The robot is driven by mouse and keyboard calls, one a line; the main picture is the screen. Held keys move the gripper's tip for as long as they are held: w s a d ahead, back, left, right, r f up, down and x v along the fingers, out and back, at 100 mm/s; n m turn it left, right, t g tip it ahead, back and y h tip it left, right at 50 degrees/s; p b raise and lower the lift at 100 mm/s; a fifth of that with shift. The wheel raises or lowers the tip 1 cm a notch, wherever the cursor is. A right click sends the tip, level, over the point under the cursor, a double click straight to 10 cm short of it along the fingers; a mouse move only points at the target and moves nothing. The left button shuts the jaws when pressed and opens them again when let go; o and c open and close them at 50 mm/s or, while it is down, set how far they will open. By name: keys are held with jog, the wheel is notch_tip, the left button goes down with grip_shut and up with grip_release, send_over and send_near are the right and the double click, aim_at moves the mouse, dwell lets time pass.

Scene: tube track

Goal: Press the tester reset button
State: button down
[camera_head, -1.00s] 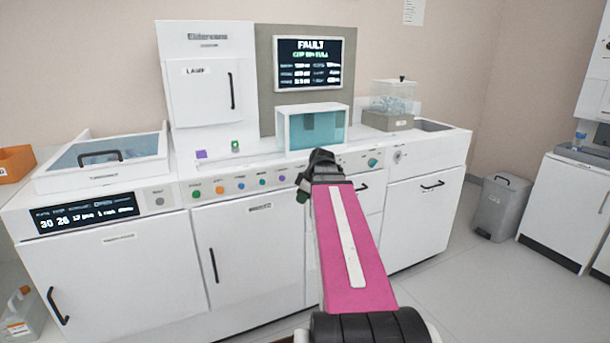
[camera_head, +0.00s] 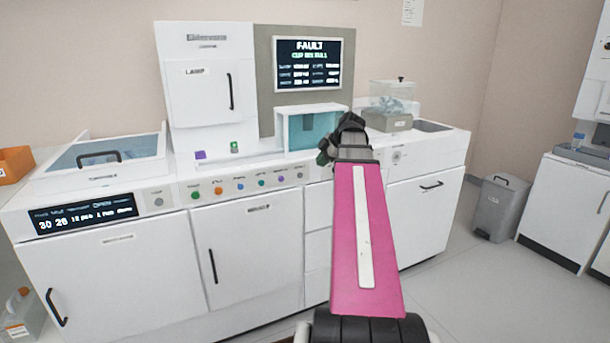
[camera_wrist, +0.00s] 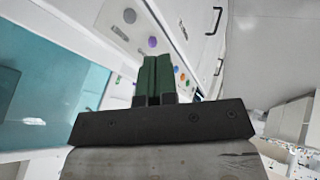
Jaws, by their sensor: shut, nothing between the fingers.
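My gripper (camera_head: 324,153) is shut and empty, in front of the right part of the white bench's control panel. Its dark green fingers lie together in the wrist view (camera_wrist: 154,72). The front panel carries a row of coloured buttons: green (camera_head: 196,196), orange (camera_head: 218,191), blue, teal, purple (camera_head: 281,180) and a grey one (camera_head: 300,175). The purple button (camera_wrist: 152,42) and a grey button (camera_wrist: 130,15) show beyond the fingertips in the wrist view. Button labels are too small to read, so I cannot tell which is the tester reset. No contact is visible.
A wall screen (camera_head: 308,63) reads FAULT. A teal-windowed box (camera_head: 299,132) stands on the counter behind my gripper. A clear-lidded container (camera_head: 391,97) is to its right. A tall white cabinet (camera_head: 207,85) stands left. My pink arm hides part of the panel.

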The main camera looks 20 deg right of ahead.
aim_at(304, 174)
jog(key=x, duration=0.3)
jog(key=w+x, duration=0.1)
jog(key=x, duration=0.3)
jog(key=w+r+x, duration=0.1)
jog(key=x, duration=0.3)
jog(key=shift+w+d+f, duration=0.2)
jog(key=shift+w, duration=0.65)
